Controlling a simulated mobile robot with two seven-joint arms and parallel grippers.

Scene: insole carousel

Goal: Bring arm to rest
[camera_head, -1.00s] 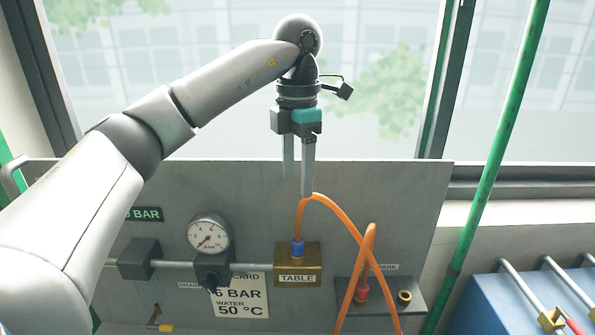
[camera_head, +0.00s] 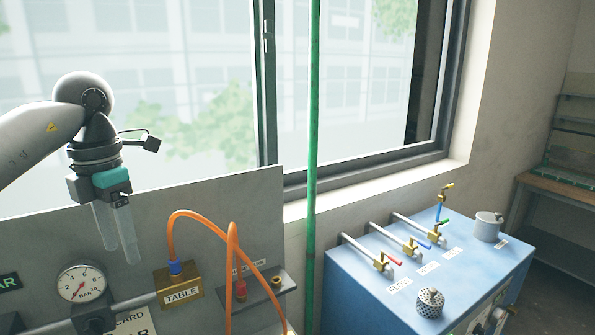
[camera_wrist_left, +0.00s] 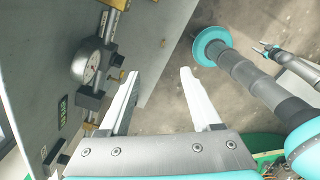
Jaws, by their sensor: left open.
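My left gripper (camera_head: 118,240) hangs pointing down in the head view, in front of the grey panel's upper edge. Its two fingers are apart with nothing between them. In the left wrist view the open fingers (camera_wrist_left: 158,88) show against the panel and the bare floor. The left arm comes in from the left edge of the head view. In the wrist view another of my arms, dark grey with teal rings (camera_wrist_left: 255,75), shows at the right. My right gripper is not clearly seen in the head view.
The grey panel (camera_head: 235,205) carries a gauge (camera_head: 82,284), a brass TABLE block (camera_head: 179,285) and an orange hose (camera_head: 205,218). A green pole (camera_head: 312,150) stands right of it. A blue cabinet (camera_head: 370,290) with valves, a mug (camera_head: 487,226) and a perforated knob (camera_head: 429,302) is at the right.

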